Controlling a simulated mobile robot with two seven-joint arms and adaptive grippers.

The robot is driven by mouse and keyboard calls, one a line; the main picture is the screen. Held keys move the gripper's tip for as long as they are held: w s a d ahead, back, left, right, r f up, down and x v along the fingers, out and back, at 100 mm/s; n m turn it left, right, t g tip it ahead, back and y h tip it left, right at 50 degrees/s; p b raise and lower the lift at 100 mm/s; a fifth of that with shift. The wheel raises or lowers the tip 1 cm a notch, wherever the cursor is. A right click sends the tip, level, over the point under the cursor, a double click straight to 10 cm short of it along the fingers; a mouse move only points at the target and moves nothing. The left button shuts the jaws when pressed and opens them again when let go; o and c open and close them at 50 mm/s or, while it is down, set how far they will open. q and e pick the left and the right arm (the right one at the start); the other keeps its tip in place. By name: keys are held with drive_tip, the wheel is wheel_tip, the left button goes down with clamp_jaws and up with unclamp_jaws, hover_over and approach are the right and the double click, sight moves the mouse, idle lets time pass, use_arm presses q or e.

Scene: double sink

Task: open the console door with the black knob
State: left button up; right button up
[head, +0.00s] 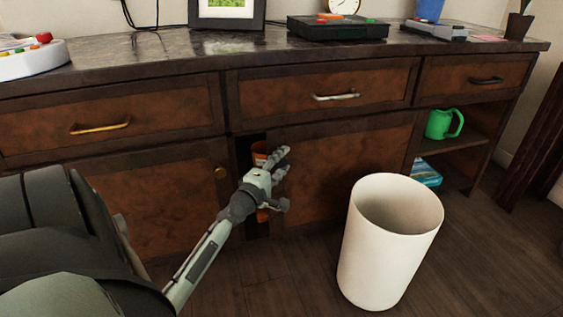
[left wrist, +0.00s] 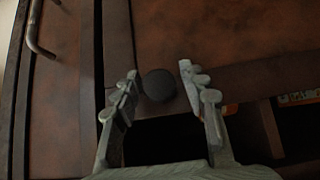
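The console door (head: 340,165), a brown panel right of centre in the head view, stands beside a dark gap at its left edge that shows the console's inside. Its round black knob (left wrist: 158,85) shows in the left wrist view; in the head view my gripper hides it. My left gripper (head: 284,178) is in front of the gap and the door's left edge. In the left wrist view its fingers (left wrist: 160,98) are spread on either side of the knob, with the left finger close to it; I cannot tell if they touch. My right gripper is not in view.
A white bin (head: 391,240) stands on the floor before the door's right part. Left of the gap is a closed door with a brass knob (head: 221,173). Orange items (head: 261,152) show inside the gap. Open shelves at right hold a green watering can (head: 441,124).

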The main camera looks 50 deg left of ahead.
use_arm(q)
drive_tip(key=shift+o, duration=0.2)
drive_tip(key=shift+s, duration=0.1)
drive_tip(key=v, duration=1.2)
